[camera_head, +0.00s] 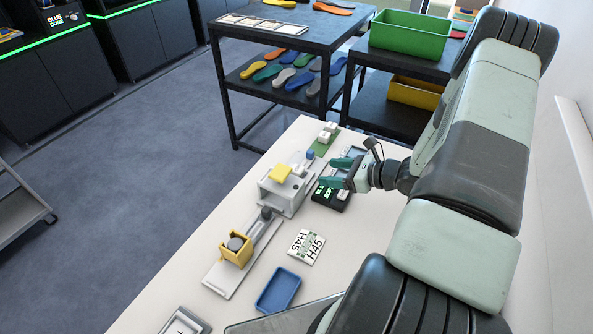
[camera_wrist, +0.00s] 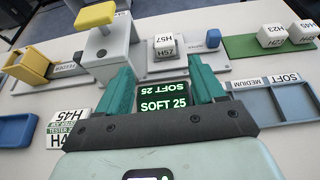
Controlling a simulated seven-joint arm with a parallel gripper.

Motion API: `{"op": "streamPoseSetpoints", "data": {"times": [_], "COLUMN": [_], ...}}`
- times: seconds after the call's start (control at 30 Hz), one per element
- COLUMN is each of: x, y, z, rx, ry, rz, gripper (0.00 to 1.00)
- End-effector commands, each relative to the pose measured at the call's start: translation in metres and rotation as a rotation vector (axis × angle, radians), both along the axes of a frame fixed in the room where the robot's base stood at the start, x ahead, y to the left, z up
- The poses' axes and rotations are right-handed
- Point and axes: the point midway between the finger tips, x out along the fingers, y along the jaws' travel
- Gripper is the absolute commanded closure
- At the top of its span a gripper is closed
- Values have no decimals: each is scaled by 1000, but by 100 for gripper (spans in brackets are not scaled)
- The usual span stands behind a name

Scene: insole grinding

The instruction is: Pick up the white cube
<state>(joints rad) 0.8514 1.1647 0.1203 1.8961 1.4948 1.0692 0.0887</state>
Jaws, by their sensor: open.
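A white cube marked H57 (camera_wrist: 168,46) sits on the grey tester (camera_wrist: 112,58) in the wrist view, just beyond my fingertips. Two more white cubes, H23 (camera_wrist: 271,36) and H45 (camera_wrist: 303,31), stand on a green tray (camera_wrist: 240,47) at the right. In the head view the green tray's cubes (camera_head: 327,131) show beyond the grey tester (camera_head: 279,193). My gripper (camera_head: 336,172) is open beside the tester, above the black display. In the wrist view its green fingers (camera_wrist: 163,84) are spread with nothing gripped; the H57 cube appears beyond the gap.
A yellow pad (camera_head: 281,172) tops the tester. A black display reading SOFT 25 (camera_wrist: 163,97) is below my fingers. A blue-grey tray marked SOFT and MEDIUM (camera_wrist: 262,103) lies right. A yellow holder (camera_head: 236,250), H45 card (camera_head: 306,246) and empty blue tray (camera_head: 278,290) are nearer.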

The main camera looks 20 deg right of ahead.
Motion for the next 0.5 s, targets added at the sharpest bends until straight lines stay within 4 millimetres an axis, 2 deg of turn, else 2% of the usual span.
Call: {"op": "streamPoseSetpoints", "data": {"times": [0.13,0.5], "x": [6,37], "y": [4,36], "z": [-8,-26], "rx": [11,9], "ry": [4,5], "rz": [-18,-14], "gripper": [32,32]}}
